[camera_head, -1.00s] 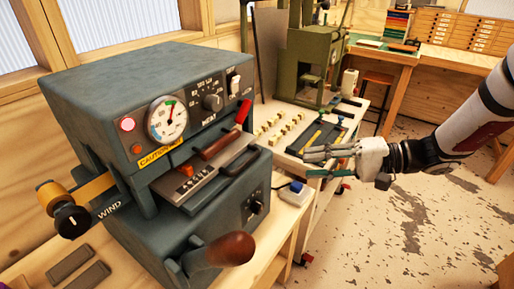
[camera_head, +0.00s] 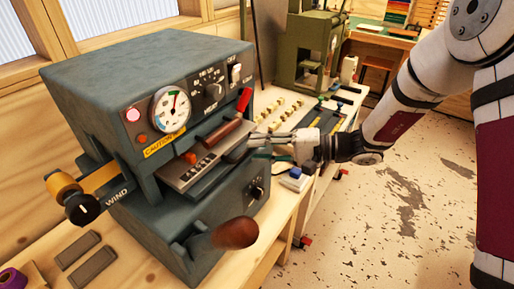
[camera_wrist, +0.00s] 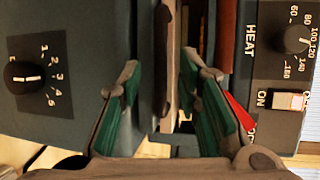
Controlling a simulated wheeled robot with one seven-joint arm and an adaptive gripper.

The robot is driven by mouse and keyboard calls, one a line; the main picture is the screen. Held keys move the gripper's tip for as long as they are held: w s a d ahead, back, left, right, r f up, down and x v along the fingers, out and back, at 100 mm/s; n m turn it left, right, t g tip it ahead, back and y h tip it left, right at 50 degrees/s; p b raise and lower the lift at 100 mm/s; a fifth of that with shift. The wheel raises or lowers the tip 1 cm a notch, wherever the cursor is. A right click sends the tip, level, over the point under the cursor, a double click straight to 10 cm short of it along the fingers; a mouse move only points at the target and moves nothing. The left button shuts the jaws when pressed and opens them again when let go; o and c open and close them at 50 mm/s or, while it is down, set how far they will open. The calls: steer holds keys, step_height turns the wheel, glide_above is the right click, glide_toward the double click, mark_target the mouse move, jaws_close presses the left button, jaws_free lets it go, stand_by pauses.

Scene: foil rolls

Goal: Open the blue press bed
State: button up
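The blue-grey press (camera_head: 120,85) stands on the wooden bench at the left of the head view. Its bed (camera_head: 190,176), a dark plate with markings, sits in the slot of the front, with a brown bar (camera_head: 217,138) above it. A dark handle is at the bed's right end, partly hidden by my gripper. My gripper (camera_head: 258,144) is open beside the right end of the slot. I cannot tell whether a finger touches anything.
A big brown-knobbed lever (camera_head: 235,233) juts from the press's lower front. A red lever (camera_head: 244,99) is on its right. A small white box with a blue button (camera_head: 293,178) sits on the bench near my gripper. A green machine (camera_head: 308,60) stands behind. Floor at right is clear.

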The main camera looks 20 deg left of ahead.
steer(key=shift+a+f, duration=0.1)
steer(key=shift+a, duration=0.4)
jaws_close()
steer(key=s+d+p, duration=0.1)
steer(key=s+d, duration=0.2)
steer(key=d, duration=0.7)
steer(key=s+d+p, duration=0.1)
steer(key=s+d, duration=0.3)
steer(key=d, duration=0.6)
steer(key=shift+d+p, duration=0.2)
steer(key=shift+p, duration=0.15)
steer(key=shift+s, duration=0.1)
jaws_free()
